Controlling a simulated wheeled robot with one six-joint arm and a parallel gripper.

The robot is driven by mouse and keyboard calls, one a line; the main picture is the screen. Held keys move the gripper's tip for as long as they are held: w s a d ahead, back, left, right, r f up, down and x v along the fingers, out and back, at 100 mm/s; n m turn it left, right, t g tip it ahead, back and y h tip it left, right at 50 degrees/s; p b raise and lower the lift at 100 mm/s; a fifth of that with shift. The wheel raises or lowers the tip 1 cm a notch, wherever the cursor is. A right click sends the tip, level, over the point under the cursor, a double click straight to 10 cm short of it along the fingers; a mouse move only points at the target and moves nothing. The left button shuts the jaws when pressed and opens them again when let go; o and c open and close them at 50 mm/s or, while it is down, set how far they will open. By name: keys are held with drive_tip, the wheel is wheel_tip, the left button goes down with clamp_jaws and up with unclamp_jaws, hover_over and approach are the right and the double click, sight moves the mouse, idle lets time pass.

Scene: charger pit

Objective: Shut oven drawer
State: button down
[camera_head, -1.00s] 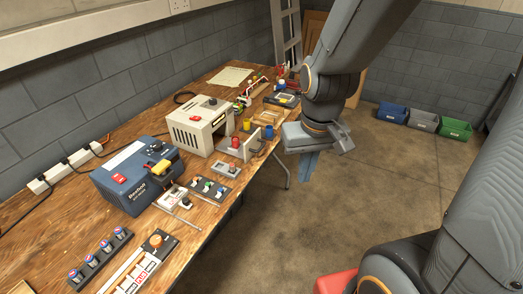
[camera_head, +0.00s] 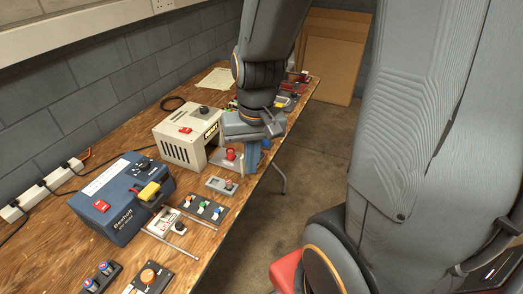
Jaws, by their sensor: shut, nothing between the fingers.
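The oven is a pale vented box (camera_head: 188,138) on the workbench, with a red switch and a dark knob on top. Its drawer (camera_head: 228,166) stands out from the side facing the bench's front edge, with a red-topped piece (camera_head: 231,155) at it. My gripper (camera_head: 252,160) points down just right of the drawer's outer end, its blue fingers shut and empty. My gripper and wrist hide part of the drawer's far side. I cannot tell whether the fingers touch the drawer.
A blue power unit (camera_head: 120,199) with a yellow plug stands left of the oven. Small switch panels (camera_head: 205,207) and a meter (camera_head: 166,220) lie in front. A white power strip (camera_head: 38,191) runs along the wall.

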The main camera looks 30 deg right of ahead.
drive_tip(key=w+d+f+m+t+y+b, duration=0.2)
drive_tip(key=d+f+m, duration=0.1)
drive_tip(key=d+m, duration=0.45)
drive_tip(key=w+d+f+m+t+y+b, duration=0.1)
drive_tip(key=w+d+f+m+b, duration=0.15)
drive_tip(key=d+m, duration=0.5)
drive_tip(key=w+d+f+m+t+y+b, duration=0.25)
drive_tip(key=d+m, duration=0.25)
drive_tip(key=m, duration=0.5)
drive_tip(key=w+r+x, duration=0.1)
drive_tip(key=x, duration=1.1)
drive_tip(key=shift+w+a+f+g+h, duration=0.25)
drive_tip(key=shift+w+g+h, duration=0.1)
drive_tip(key=shift+h, duration=0.1)
drive_tip(key=shift+w, duration=0.1)
